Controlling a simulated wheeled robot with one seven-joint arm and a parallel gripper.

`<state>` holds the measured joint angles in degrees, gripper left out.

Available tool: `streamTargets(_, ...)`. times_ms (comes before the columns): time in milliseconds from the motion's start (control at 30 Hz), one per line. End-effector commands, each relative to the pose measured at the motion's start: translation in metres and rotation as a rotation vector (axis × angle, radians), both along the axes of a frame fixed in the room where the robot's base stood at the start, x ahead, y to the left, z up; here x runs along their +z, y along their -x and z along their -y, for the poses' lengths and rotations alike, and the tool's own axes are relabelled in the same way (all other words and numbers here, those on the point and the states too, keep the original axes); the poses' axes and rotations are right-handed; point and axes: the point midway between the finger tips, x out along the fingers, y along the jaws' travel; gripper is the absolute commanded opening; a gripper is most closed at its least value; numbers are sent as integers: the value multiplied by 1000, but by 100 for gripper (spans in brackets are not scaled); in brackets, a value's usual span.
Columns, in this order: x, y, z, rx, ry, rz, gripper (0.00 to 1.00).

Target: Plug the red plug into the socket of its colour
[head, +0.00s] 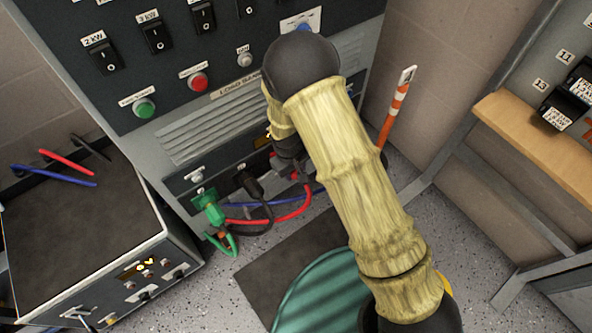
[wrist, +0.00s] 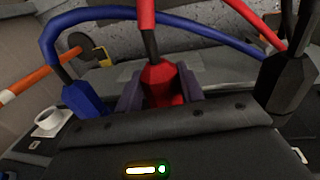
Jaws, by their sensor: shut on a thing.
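My gripper (wrist: 161,92) is shut on the red plug (wrist: 163,78), with one dark finger on each side of it in the wrist view. A red cable rises from the plug. In the head view my gripper (head: 289,157) is at the low socket panel (head: 226,172) of the load bank, partly hidden by my arm. Red shows beside it, but I cannot tell plug from socket there. The plug's front end is hidden, so I cannot tell whether it is seated.
A blue plug (wrist: 84,98) and a black plug (wrist: 285,84) flank the red one closely. A green plug (head: 210,208) sits at the panel's left. Loose cables hang below. An orange-striped post (head: 396,108) stands right; a grey box (head: 80,225) stands left.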

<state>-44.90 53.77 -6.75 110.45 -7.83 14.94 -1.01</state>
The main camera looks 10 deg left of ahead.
Motion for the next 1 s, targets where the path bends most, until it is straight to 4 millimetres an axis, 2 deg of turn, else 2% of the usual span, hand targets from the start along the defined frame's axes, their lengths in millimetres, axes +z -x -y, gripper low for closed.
streamTargets(633, 1, -7, -8, 0, -2, 2, 18)
streamTargets(667, 1, -7, -8, 0, -2, 2, 40)
streamTargets(767, 1, -7, -8, 0, -2, 2, 60)
streamTargets(800, 0, -7, -8, 0, -2, 1, 63)
streamTargets(1000, 0, -6, -8, 0, -1, 1, 65)
